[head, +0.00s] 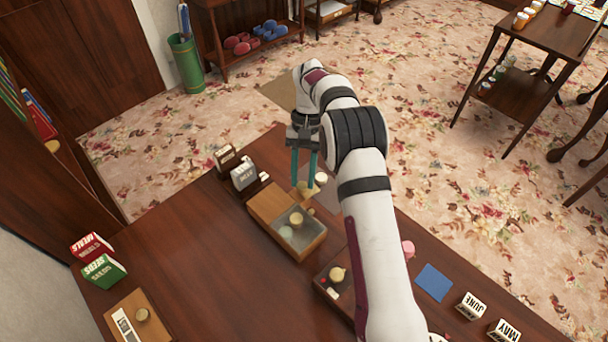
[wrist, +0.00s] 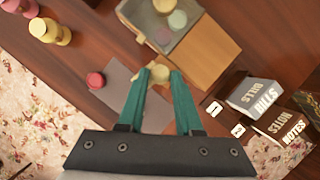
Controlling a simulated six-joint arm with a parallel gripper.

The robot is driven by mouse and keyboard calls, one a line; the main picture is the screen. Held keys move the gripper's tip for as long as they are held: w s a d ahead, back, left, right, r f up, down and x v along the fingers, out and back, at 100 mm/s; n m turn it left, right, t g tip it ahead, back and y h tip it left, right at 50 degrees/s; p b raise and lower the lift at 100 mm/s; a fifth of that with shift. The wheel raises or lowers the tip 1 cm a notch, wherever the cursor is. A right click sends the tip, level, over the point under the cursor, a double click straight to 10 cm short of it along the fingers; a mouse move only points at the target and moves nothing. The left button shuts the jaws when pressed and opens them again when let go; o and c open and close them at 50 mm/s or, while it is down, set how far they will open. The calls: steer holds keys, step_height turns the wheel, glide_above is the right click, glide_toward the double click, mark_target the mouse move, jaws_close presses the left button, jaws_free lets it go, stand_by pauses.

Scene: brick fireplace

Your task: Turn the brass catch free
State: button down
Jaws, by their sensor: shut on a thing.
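A wooden box (head: 261,205) with a grey open compartment stands on the desk. In the wrist view its bare wooden part (wrist: 203,50) lies at the right. A small brass-coloured piece, which looks like the catch, sits at the box's rim (wrist: 163,38); it shows in the head view too (head: 310,211). My gripper (head: 305,180) points down just beyond the box. Its teal fingers (wrist: 159,75) are shut on a pale yellow round piece (wrist: 158,77), apart from the rim piece in the picture. The fingers partly hide the held piece.
A "BILLS" block (wrist: 258,95) and a "NOTES" block (wrist: 282,126) stand beside the box. A red round piece (wrist: 96,80) is near a grey mat (wrist: 122,92). A dark tray (head: 328,290) lies nearer my arm.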

steer(key=shift+a+n+h, duration=0.15)
steer(key=shift+n+h, duration=0.15)
steer(key=shift+n, duration=0.5)
steer(key=c, duration=0.6)
jaws_free()
steer(key=shift+r, duration=0.1)
steer(key=v, duration=0.7)
steer(key=shift+w+r, duration=0.1)
steer(key=shift+w, duration=0.05)
